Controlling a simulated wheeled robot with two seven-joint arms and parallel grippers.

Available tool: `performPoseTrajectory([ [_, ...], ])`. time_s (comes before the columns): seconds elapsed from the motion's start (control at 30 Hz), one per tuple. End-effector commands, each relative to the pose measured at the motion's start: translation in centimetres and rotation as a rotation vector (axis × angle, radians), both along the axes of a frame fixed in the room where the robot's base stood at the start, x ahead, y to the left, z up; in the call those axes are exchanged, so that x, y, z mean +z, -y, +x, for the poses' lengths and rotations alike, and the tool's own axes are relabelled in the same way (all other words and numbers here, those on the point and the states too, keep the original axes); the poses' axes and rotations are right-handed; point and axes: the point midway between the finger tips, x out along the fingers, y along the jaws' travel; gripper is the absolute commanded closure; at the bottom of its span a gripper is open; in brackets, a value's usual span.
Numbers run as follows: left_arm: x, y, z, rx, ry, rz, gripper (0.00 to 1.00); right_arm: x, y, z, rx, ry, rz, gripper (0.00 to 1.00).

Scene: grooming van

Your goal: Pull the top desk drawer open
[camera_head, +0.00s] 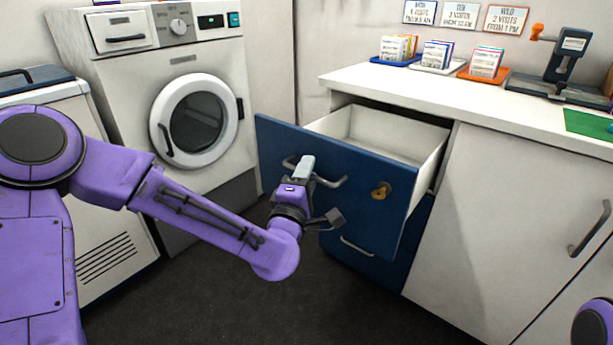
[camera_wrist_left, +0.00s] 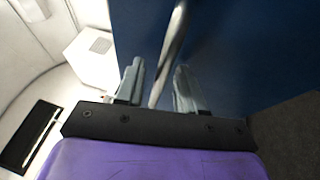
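The top desk drawer, with a blue front (camera_head: 345,160) and a white inside (camera_head: 375,135), stands well out from the desk. A brass lock (camera_head: 381,190) is on its front. Its metal bar handle (camera_head: 330,181) is partly hidden by my left gripper (camera_head: 318,190), which is at the drawer front. In the left wrist view, the handle (camera_wrist_left: 173,45) runs between the two grey fingers of my left gripper (camera_wrist_left: 160,80). The fingers are apart, with a gap visible beside the bar. My right gripper is out of view.
A lower blue drawer (camera_head: 350,246) is shut. A white cabinet door (camera_head: 520,220) is to the right. The white counter (camera_head: 430,92) holds card trays (camera_head: 484,72) and a clamp-like tool (camera_head: 566,60). A washing machine (camera_head: 165,90) stands at left. Dark floor (camera_head: 290,310) is clear.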

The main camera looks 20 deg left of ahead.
Motion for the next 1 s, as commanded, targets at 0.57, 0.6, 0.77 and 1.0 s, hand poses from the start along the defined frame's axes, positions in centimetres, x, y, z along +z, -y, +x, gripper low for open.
performPoseTrajectory([
  [0.57,-0.7,1.1,-8.8,-0.001,-0.004,0.014,0.62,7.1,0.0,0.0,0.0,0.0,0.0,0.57],
  [0.6,-0.9,1.1,-9.2,-0.001,-0.004,0.014,0.62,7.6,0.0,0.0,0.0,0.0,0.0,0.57],
  [0.77,-1.5,1.1,-10.1,-0.001,-0.002,0.004,0.62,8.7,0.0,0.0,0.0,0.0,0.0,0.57],
  [1.0,-1.9,1.1,-10.3,-0.001,-0.001,0.0,0.62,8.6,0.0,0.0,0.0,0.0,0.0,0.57],
])
